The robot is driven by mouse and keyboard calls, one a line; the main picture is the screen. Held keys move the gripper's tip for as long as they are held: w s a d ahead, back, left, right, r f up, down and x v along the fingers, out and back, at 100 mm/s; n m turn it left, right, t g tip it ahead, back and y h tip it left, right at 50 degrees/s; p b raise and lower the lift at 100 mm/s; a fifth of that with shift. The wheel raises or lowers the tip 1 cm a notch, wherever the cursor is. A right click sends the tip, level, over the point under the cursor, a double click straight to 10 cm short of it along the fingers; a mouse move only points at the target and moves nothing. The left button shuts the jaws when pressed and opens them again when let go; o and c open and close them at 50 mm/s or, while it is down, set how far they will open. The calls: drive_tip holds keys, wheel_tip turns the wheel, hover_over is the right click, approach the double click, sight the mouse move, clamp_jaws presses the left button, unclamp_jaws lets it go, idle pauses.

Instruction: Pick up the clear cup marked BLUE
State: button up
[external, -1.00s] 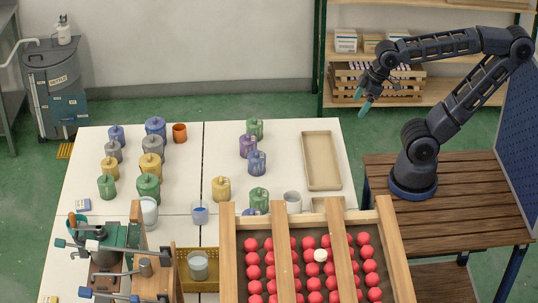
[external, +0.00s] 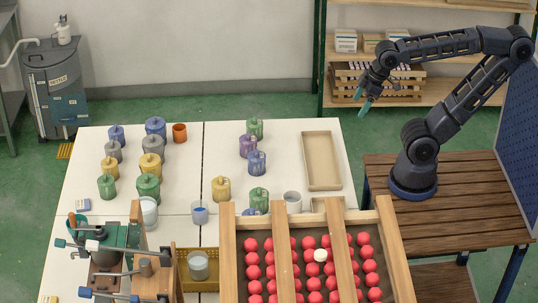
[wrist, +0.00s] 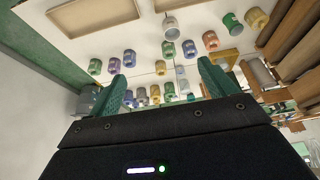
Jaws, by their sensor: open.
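A small clear cup with blue in its lower part (external: 200,213) stands upright on the white table near the centre seam; any lettering on it is too small to read. My gripper (external: 362,100) is open and empty, raised beyond the table's right back corner, far from the cups. In the wrist view its green fingers (wrist: 161,76) are spread apart, with the table beyond them; I cannot tell the blue cup there.
Several coloured lidded pots (external: 148,186) stand around the cups. A white cup (external: 292,202) and a beige tray (external: 337,160) are at the right. A wooden-railed rack of red balls (external: 228,265) and a green clamp device (external: 118,240) fill the front. The table's middle is fairly clear.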

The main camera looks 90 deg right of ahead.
idle(0.3)
drive_tip(key=n+g+h, duration=0.2)
drive_tip(key=n+h, duration=0.2)
drive_tip(key=n, duration=2)
hover_over(200, 213)
drive_tip(key=s, duration=0.2)
wheel_tip(200, 213, down, 32)
drive_tip(key=f, duration=0.1)
drive_tip(key=x, duration=1)
drive_tip(key=shift+w, duration=0.1)
drive_tip(key=c, duration=1.2)
drive_tip(key=shift+o, duration=0.2)
